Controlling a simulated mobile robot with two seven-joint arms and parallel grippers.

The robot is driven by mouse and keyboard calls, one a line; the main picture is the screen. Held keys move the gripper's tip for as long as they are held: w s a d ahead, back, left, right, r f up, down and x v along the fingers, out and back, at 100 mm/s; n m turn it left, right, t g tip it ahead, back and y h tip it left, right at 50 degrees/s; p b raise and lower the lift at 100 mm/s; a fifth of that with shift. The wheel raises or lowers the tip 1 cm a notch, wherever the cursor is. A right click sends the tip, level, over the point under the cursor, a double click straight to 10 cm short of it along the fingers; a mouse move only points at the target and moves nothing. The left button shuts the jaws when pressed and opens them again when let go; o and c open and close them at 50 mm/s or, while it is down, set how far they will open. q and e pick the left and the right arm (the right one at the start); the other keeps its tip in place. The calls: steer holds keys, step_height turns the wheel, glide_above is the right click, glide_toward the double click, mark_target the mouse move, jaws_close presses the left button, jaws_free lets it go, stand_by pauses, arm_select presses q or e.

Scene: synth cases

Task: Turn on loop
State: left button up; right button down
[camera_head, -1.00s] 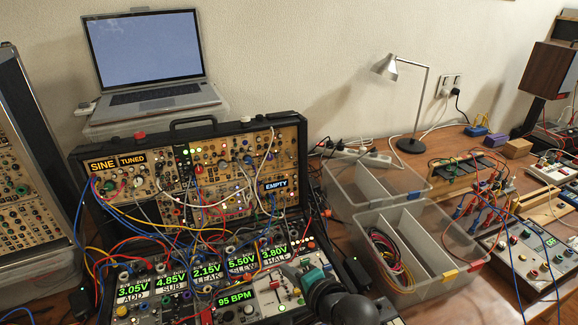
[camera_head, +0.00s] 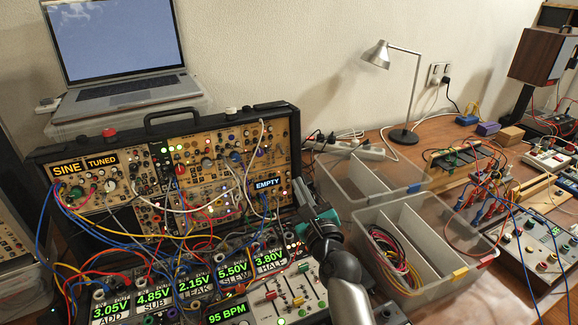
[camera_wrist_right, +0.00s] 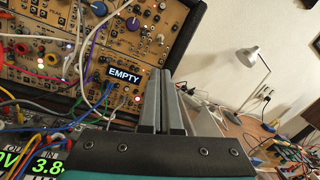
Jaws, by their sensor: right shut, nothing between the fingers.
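The upright synth panel (camera_head: 215,160) holds a small dark display reading "EMPTY" (camera_head: 270,183) at its lower right. The same display shows in the right wrist view (camera_wrist_right: 124,76), with small lit lamps and blue and green cables below it. My right gripper (camera_head: 303,193) is shut and empty, just right of the "EMPTY" display near the case's right edge. In the right wrist view its fingers (camera_wrist_right: 166,78) are together and cover part of the case edge. I cannot tell whether they touch the panel. No label reading "loop" is legible. My left gripper is not in view.
Patch cables (camera_head: 140,230) hang across the panel. The lower case has green voltage displays and a "95 BPM" display (camera_head: 228,312). A laptop (camera_head: 125,60) stands behind. Clear bins (camera_head: 405,225) stand close on the right; a lamp (camera_head: 377,55) stands beyond them.

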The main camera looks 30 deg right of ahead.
mark_target(282, 150)
steer(key=b+x, duration=0.1)
steer(key=x, duration=0.9)
steer(key=shift+b, duration=0.35)
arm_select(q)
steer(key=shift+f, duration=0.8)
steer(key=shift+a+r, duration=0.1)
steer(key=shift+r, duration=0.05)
